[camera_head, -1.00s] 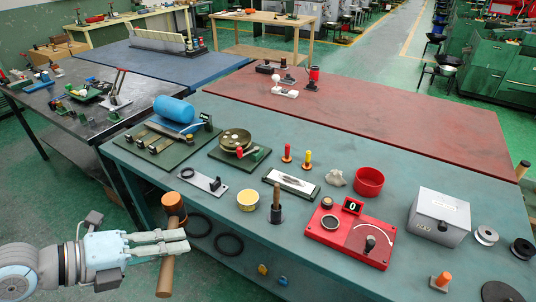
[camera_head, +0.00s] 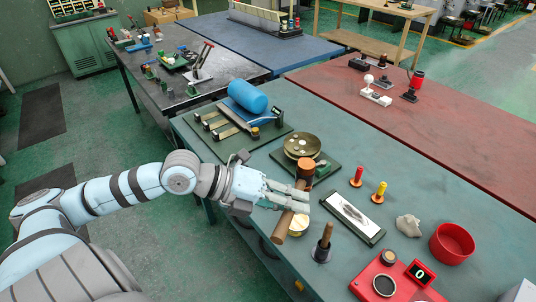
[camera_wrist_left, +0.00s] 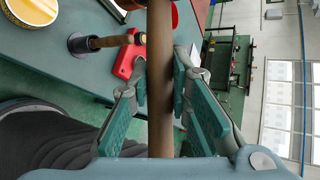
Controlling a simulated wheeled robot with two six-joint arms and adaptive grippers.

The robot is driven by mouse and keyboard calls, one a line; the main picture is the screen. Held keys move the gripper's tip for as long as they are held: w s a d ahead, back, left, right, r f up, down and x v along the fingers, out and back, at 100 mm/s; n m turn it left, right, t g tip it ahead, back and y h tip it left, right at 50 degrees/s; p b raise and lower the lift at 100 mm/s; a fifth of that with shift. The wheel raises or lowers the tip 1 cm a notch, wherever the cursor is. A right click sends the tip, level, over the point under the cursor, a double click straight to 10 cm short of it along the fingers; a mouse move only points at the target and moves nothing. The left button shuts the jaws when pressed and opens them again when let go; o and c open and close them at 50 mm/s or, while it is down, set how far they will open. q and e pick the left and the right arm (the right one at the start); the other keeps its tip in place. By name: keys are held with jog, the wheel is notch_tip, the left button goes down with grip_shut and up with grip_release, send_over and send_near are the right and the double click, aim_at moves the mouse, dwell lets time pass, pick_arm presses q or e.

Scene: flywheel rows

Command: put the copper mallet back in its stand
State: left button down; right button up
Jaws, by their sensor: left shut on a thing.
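The copper mallet has an orange-brown head (camera_head: 306,167) and a wooden handle (camera_head: 283,228). It is tilted in the head view, head up, above the near edge of the green table (camera_head: 395,262). In the left wrist view the handle (camera_wrist_left: 160,85) runs between the two fingers. A dark cup-shaped holder (camera_head: 321,252) with a wooden handle standing in it is right of the mallet. I cannot tell whether it is the mallet's stand. My right gripper is out of view.
A yellow tin (camera_head: 299,227) sits behind the mallet handle. A brass disc (camera_head: 301,146), a whetstone tray (camera_head: 352,216), two small pegs, a red bowl (camera_head: 452,244) and a red device (camera_head: 388,283) crowd the table. A blue cylinder (camera_head: 247,96) lies farther back.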

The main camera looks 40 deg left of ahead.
pick_arm(q)
jog(key=w+a+f+n+t+y+b, duration=0.1)
jog(key=w+a+f+n+t+y, duration=0.15)
jog(key=w+a+n+y, duration=0.4)
jog(key=w+a+f+n+t+y+b, duration=0.1)
jog(key=w+a+f+t, duration=0.2)
jog(key=a, duration=0.7)
jog(key=w+a+f+n+y, duration=0.1)
jog(key=w+a+f, duration=0.1)
jog(key=f, duration=0.1)
jog(key=w+a+f+n+y+b, duration=0.1)
jog(key=w+a+f+n, duration=0.1)
jog(key=f, duration=0.2)
jog(key=w+a+f+n+g+y, duration=0.1)
jog(key=w+a+f+y, duration=0.1)
jog(key=f, duration=0.2)
jog(key=shift+w, duration=0.2)
jog(key=shift+s+f+b, duration=0.1)
jog(key=shift+f+b, duration=0.8)
jog(key=shift+r+p, duration=0.1)
jog(key=shift+p, duration=0.2)
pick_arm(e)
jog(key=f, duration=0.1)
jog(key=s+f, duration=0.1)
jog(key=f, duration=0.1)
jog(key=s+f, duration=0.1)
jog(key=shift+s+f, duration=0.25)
